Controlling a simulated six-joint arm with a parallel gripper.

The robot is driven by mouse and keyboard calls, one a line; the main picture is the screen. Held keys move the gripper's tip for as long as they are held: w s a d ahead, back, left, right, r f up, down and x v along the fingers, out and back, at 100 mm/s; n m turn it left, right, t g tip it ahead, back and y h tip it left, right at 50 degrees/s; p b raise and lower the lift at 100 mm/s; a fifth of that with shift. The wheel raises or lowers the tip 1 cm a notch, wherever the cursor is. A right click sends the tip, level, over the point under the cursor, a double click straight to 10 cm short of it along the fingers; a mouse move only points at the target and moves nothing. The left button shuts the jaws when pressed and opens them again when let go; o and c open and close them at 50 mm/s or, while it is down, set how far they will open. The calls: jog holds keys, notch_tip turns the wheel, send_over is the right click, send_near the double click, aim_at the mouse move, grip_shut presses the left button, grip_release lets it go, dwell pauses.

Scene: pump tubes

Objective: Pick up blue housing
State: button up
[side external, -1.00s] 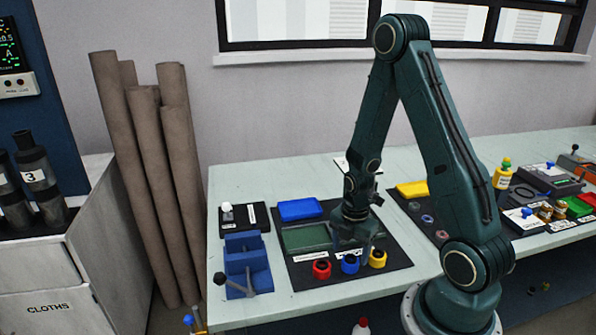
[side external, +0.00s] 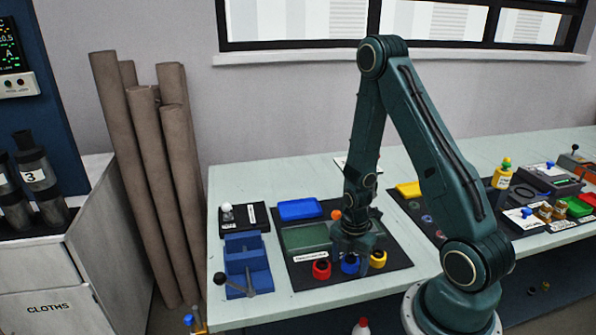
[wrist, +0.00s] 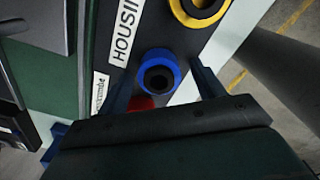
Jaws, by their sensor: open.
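The blue housing (side external: 350,264) stands upright on the dark mat, between the red housing (side external: 321,269) and the yellow housing (side external: 378,258). In the wrist view the blue housing (wrist: 148,62) is a ring with a dark round opening. My gripper (side external: 354,246) is just above it, pointing down, and covers its upper part in the side view. In the wrist view my gripper (wrist: 165,80) is open, with one finger on each side of the blue housing. I cannot tell whether the fingers reach down beside it.
The yellow housing (wrist: 205,8) and the partly hidden red housing (wrist: 141,102) are close neighbours. A blue vise (side external: 246,263) stands at the left. A green panel (side external: 303,237) and a blue box (side external: 300,209) lie behind. The bench front edge is close.

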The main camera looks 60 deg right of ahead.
aim_at(350, 259)
jog(key=c, duration=1.1)
jog(key=shift+r, duration=0.1)
notch_tip(350, 259, up, 20)
dwell(0.6)
dwell(0.4)
